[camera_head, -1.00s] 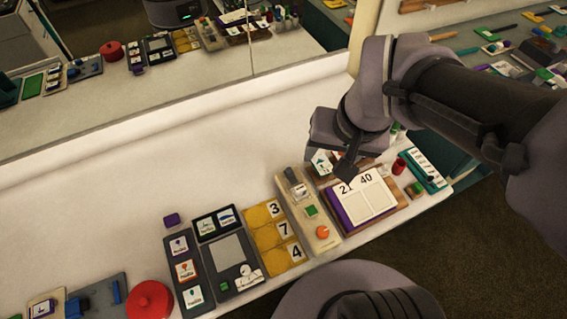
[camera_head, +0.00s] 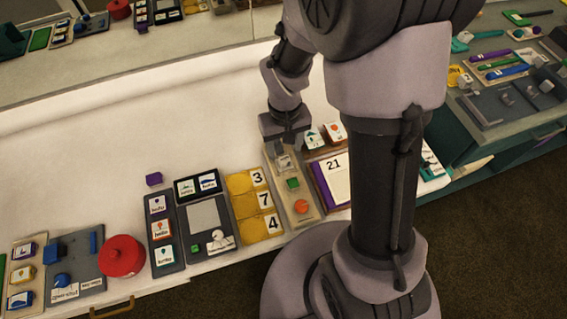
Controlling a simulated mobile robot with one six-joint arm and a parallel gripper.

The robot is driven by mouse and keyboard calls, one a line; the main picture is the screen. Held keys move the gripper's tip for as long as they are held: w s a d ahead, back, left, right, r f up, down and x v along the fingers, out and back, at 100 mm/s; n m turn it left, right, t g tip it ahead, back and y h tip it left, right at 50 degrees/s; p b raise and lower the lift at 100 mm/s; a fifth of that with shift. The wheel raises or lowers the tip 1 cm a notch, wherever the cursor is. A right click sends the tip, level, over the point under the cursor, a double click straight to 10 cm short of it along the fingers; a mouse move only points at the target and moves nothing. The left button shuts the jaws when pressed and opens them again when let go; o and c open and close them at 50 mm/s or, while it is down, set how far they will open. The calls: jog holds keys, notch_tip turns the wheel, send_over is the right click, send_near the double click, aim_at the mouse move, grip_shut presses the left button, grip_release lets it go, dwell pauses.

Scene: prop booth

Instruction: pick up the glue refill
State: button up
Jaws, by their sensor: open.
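I cannot tell for certain which item is the glue refill; no label for it is readable. My gripper (camera_head: 286,146) points down over the back end of a beige board (camera_head: 312,214). Its jaws are open, and I see nothing held between them. The gripper hides the board's back end. I cannot tell whether the fingers touch anything there.
Left of the board are yellow number tiles (camera_head: 241,185), a dark panel (camera_head: 188,221) and a red round pot (camera_head: 121,256). A purple-edged calendar board (camera_head: 319,185) stands close on the right, partly behind my arm.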

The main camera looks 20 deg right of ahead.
aim_at(284, 158)
notch_tip(284, 158, down, 6)
jog(key=b, duration=0.3)
jog(key=shift+s+r, duration=0.1)
jog(key=shift+r, duration=0.15)
jog(key=shift+c, duration=0.6)
grip_shut()
jog(key=shift+r, duration=0.15)
